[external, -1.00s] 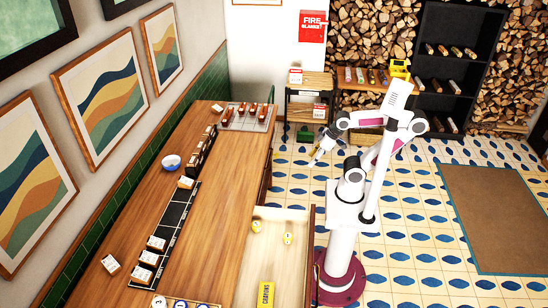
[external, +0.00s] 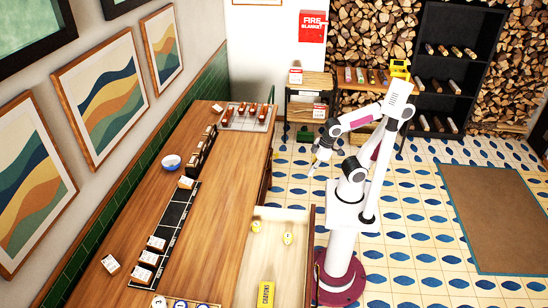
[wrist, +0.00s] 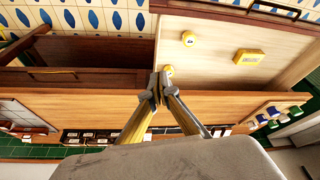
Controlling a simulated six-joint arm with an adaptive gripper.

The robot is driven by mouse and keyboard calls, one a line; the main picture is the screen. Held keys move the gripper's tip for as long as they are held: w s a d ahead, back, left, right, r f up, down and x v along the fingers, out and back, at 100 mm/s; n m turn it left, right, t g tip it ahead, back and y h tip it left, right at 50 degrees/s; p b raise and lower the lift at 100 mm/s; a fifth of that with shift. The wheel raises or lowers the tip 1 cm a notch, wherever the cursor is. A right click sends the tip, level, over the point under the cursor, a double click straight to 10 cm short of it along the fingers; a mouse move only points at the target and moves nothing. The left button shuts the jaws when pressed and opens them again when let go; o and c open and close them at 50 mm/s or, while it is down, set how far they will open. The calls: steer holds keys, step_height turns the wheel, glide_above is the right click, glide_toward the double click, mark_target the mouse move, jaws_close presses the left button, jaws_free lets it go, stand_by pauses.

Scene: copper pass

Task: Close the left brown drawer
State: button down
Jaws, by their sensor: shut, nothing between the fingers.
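A drawer (external: 292,226) with a pale inside and a brown front stands pulled out from the long wooden counter in the external view. It also shows in the wrist view (wrist: 215,60). Two small yellow rounded things (wrist: 188,38) and a yellow labelled box (wrist: 248,57) lie in it.
Low shelving (external: 309,108) stands at the back. Tiled floor (external: 290,185) between counter and arm is clear.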

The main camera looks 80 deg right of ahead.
steer(key=s+a+f+n, duration=0.3)
steer(key=a+f+n, duration=0.4)
steer(key=a+n, duration=0.4)
steer(key=s+a+f+n, duration=0.3)
steer(key=a+f+n, duration=0.3)
steer(key=a+n, duration=0.4)
steer(key=s+a+f+n+h, duration=0.1)
steer(key=s+a+f+n, duration=0.3)
steer(key=a, duration=1.6)
steer(key=shift+a+f+n+t, duration=0.35)
steer(key=shift+f+n, duration=1.45)
steer(key=shift+n, duration=2)
steer(key=shift+d+f, duration=0.1)
steer(key=shift+f, duration=0.05)
steer(key=x, duration=0.9)
steer(key=shift+w+f, duration=0.2)
steer(key=shift+f, duration=0.1)
steer(key=shift+d, duration=0.1)
